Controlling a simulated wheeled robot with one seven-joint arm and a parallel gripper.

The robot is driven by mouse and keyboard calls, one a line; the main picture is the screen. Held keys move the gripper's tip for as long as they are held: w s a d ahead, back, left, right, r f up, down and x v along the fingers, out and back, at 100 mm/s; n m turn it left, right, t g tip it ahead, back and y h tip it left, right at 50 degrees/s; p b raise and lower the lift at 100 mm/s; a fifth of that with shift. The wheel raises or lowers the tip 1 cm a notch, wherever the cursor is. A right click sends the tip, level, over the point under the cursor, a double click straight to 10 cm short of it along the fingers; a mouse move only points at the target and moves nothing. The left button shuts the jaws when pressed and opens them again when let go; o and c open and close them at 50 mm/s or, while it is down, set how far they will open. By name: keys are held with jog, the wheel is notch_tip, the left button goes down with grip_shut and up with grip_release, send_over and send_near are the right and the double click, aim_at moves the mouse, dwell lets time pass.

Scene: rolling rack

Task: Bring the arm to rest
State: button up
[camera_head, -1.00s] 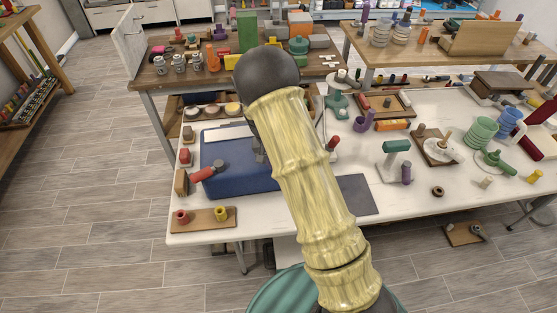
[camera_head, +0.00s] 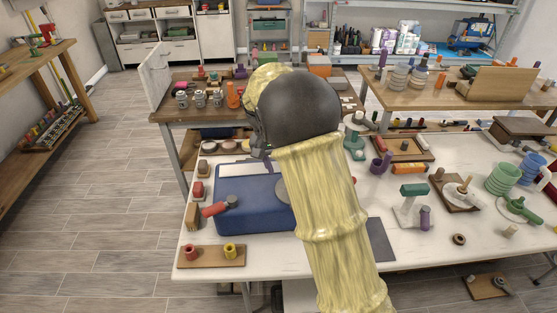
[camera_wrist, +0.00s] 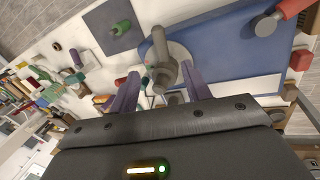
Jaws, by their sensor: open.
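My arm reaches up over the white table (camera_head: 208,260) in the head view, where its links hide my gripper. In the wrist view my gripper (camera_wrist: 160,82) has its purple fingers apart. A grey upright knob or post (camera_wrist: 160,50) stands in line with the gap between them, and I see no finger closed on it. It rises by a pale round plate on a blue box (camera_wrist: 225,45). The same blue box (camera_head: 250,215) lies under my arm in the head view, with a red-handled grey piece (camera_head: 222,206) on its top.
A board with red and yellow pegs (camera_head: 212,257) lies at the table's front left. A green-topped stand (camera_head: 413,190), a purple cylinder (camera_head: 425,217) and green bowls (camera_head: 502,178) stand to the right. Two wooden tables are behind. Grey floor is clear at left.

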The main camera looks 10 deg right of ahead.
jog(key=shift+v, duration=1.15)
jog(key=s+d+f+n+t+y, duration=0.1)
jog(key=s+d+f, duration=0.1)
jog(key=s, duration=0.9)
jog(key=s+d+f+n+t+y, duration=0.1)
jog(key=s+d, duration=0.3)
jog(key=s, duration=0.7)
jog(key=shift+d+f+t+y, duration=0.3)
jog(key=shift+f+t+y, duration=0.2)
jog(key=shift+f+t, duration=0.15)
